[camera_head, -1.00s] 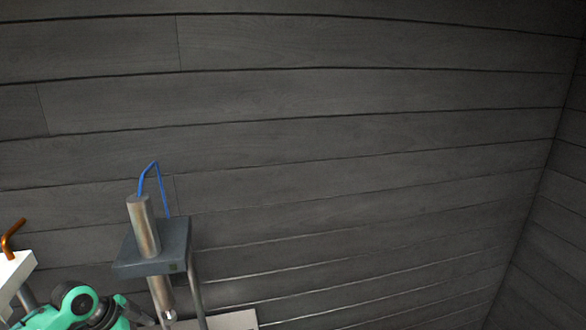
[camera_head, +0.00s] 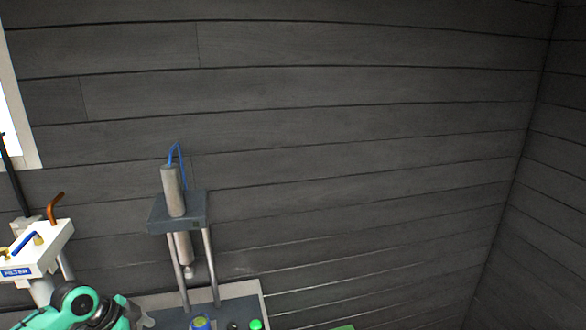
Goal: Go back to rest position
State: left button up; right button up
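The green and black links of my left arm (camera_head: 72,306) show at the bottom left. Toward its right end, at the lower edge, is a small pale part that may be my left gripper (camera_head: 137,315). It is too small and cut off to tell whether it is open or shut, or whether it holds anything. My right arm and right gripper are out of view.
A grey stand (camera_head: 180,213) carries a metal cylinder (camera_head: 174,190) with a blue tube, on a pale-edged bench with blue (camera_head: 200,323) and green (camera_head: 256,324) round items. A white filter unit (camera_head: 38,250) stands left.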

pick_arm(q)
jog(key=s+d+f+n+y, duration=0.2)
jog(key=s+d+f+n, duration=0.1)
jog(key=s+d+f, duration=0.95)
jog(key=s+a+r+n+y, duration=0.1)
jog(key=s+n+y, duration=0.15)
jog(key=s, duration=0.55)
jog(key=s+a+r+n+y, duration=0.1)
jog(key=s+n, duration=0.3)
jog(key=s, duration=0.4)
notch_tip(320, 180, down, 36)
jog(key=g+b, duration=0.1)
jog(key=b, duration=0.5)
jog(key=s+a+f+b, duration=0.1)
jog(key=s+f+b, duration=0.1)
jog(key=s+f, duration=0.8)
jog(key=s+a+f+g+b, duration=0.1)
jog(key=s+a+f+b, duration=0.1)
jog(key=s+f, duration=0.8)
notch_tip(320, 180, down, 5)
jog(key=shift+r+g, duration=0.15)
jog(key=shift+g, duration=0.15)
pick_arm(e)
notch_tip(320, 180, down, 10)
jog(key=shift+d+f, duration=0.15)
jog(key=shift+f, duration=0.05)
